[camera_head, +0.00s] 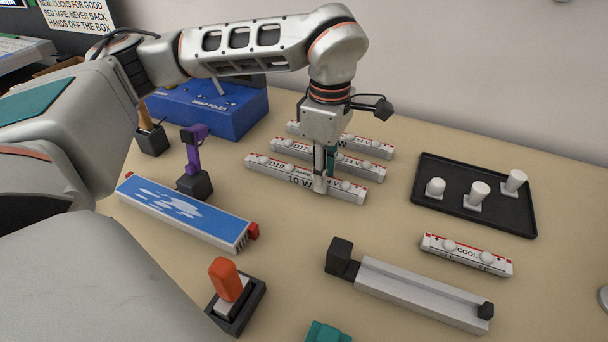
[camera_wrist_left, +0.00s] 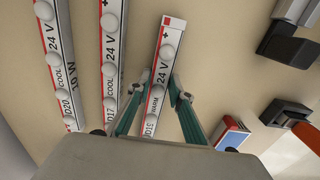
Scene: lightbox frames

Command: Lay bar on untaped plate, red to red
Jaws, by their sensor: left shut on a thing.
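The white bar marked D19 and 10 W (camera_head: 265,163) has round lamps and a red strip along its edge. My left gripper (camera_head: 325,178) points down and is shut on it near the middle. In the left wrist view the bar (camera_wrist_left: 165,50) shows 24 V and a plus end, between the green fingers (camera_wrist_left: 160,100). I cannot tell whether it is lifted off the table. Two similar bars, D17 (camera_wrist_left: 110,60) and D20 (camera_wrist_left: 58,60), lie beside it. I cannot tell which surface is the untaped plate. My right gripper is not in view.
A blue picture panel (camera_head: 180,207) with red end parts lies left. A grey rail (camera_head: 415,291) with black ends and a COOL bar (camera_head: 468,254) lie right. A black tray (camera_head: 450,211) holds white pieces. A blue box (camera_head: 205,110) and an orange-topped holder (camera_head: 232,290) stand nearby.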

